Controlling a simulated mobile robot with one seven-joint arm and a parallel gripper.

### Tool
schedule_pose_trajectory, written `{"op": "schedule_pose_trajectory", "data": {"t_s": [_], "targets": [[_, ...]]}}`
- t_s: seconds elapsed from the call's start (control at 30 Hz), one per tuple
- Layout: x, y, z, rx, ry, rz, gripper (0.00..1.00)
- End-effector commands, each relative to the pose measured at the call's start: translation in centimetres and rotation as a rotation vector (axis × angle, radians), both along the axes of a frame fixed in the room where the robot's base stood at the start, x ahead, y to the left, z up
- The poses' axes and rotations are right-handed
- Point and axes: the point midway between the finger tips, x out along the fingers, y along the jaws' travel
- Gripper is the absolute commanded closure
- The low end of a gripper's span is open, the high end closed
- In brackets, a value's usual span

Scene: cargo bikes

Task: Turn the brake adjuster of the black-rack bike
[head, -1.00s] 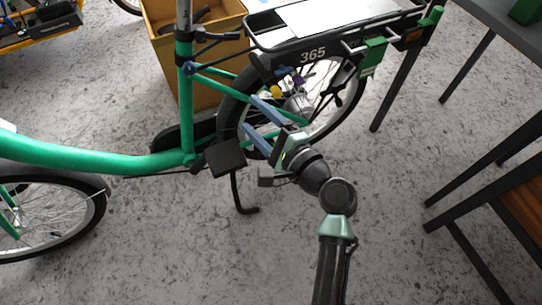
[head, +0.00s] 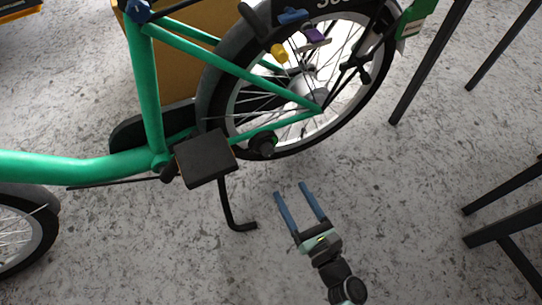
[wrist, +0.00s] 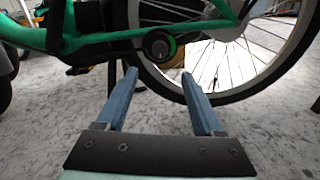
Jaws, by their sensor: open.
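The green-framed bike (head: 146,90) stands with its rear wheel (head: 240,125) at upper centre in the head view. A round dark knob (head: 262,144) sits low beside the wheel; a similar round part with a green edge (wrist: 160,45) shows in the wrist view. A yellow knob (head: 279,54), a purple part (head: 316,36) and a blue part (head: 293,16) sit higher by the wheel. I cannot tell for sure which is the brake adjuster. My gripper (head: 290,190) is open and empty, below the wheel in the picture, its blue fingers (wrist: 158,73) apart and touching nothing.
A black pedal (head: 205,157) and a kickstand (head: 229,208) are left of my gripper. A cardboard box (head: 180,65) stands behind the bike. Dark table legs (head: 428,65) rise at the right. Bare grey floor (head: 400,190) lies between them and the wheel.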

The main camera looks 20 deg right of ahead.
Motion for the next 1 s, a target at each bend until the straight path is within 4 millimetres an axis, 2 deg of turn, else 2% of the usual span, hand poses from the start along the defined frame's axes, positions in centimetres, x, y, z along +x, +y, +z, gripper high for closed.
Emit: {"op": "schedule_pose_trajectory", "data": {"t_s": [0.3,0.5,0.7,1.0], "targets": [[6.5,0.3,-0.4,-0.008,-0.004,0.004,0.31],[10.0,0.3,-0.2,-0.008,-0.003,0.003,0.31],[11.7,0.4,0.0,-0.007,-0.001,0.003,0.31],[11.9,0.4,0.1,-0.005,0.001,0.002,0.31]]}}
